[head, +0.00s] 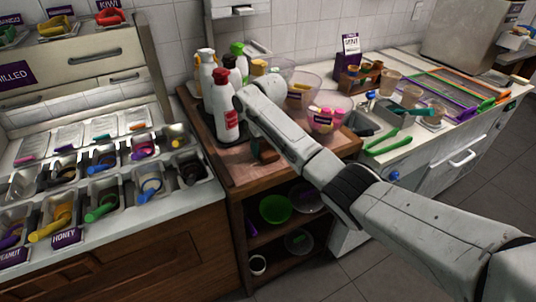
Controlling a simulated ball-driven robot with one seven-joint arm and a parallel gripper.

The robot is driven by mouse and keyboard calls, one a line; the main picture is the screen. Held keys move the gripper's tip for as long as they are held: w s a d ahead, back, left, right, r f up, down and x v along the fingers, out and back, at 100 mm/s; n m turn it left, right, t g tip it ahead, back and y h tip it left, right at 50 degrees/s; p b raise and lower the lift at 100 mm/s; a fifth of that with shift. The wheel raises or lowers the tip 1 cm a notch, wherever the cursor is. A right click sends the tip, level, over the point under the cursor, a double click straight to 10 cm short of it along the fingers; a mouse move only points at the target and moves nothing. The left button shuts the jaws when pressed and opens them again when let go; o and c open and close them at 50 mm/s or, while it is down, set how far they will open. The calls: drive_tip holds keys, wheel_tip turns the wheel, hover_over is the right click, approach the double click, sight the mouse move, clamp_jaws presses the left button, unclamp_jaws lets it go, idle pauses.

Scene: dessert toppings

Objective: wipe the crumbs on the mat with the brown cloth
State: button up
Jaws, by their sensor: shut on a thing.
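My arm reaches in from the lower right over the wooden-topped counter (250,178). My gripper (259,143) points down near the middle of that top, mostly hidden by my own wrist and forearm. It is shut on a small, dark brownish thing (266,155), which looks like the brown cloth, close to the wooden surface. The cloth's full shape is hidden. I cannot make out crumbs, and I cannot clearly tell a mat from the wooden top at this size.
White bottles with red, black and green caps (226,110) stand just left of my gripper. Clear bowls (305,88) and a cup with pink contents (321,120) stand to the right. Topping bins (105,180) are at left. The wooden top's front edge is clear.

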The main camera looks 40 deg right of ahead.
drive_tip(key=shift+w+d+f+b, duration=0.2)
drive_tip(key=shift+w+b, duration=0.6)
drive_tip(key=shift+b, duration=0.2)
drive_tip(key=shift+w+d+f+b, duration=0.15)
drive_tip(key=shift+w+b, duration=0.65)
drive_tip(key=shift+b, duration=0.2)
drive_tip(key=shift+w+d+r+b, duration=0.1)
drive_tip(key=shift+w+r+b, duration=0.15)
drive_tip(key=shift+b, duration=0.35)
drive_tip(key=shift+c, duration=0.9)
drive_tip(key=shift+w, duration=0.2)
drive_tip(key=shift+c, duration=1)
drive_tip(key=shift+w+r, duration=0.15)
drive_tip(key=shift+r, duration=0.2)
drive_tip(key=shift+w+a+r+p, duration=0.2)
drive_tip(key=shift+a+p, duration=0.15)
drive_tip(key=shift+a, duration=0.15)
drive_tip(key=shift+w+a+r+p, duration=0.1)
drive_tip(key=shift+w+a+p, duration=0.1)
drive_tip(key=shift+a+p, duration=0.25)
drive_tip(key=s+a+p, duration=0.1)
drive_tip(key=p, duration=0.1)
drive_tip(key=shift+f+p, duration=0.1)
drive_tip(key=shift+p, duration=0.25)
drive_tip(key=s+p, duration=0.1)
drive_tip(key=p, duration=0.1)
drive_tip(key=s+f+p, duration=0.1)
drive_tip(key=p, duration=0.1)
drive_tip(key=shift+s, duration=0.3)
drive_tip(key=shift+s+r, duration=0.1)
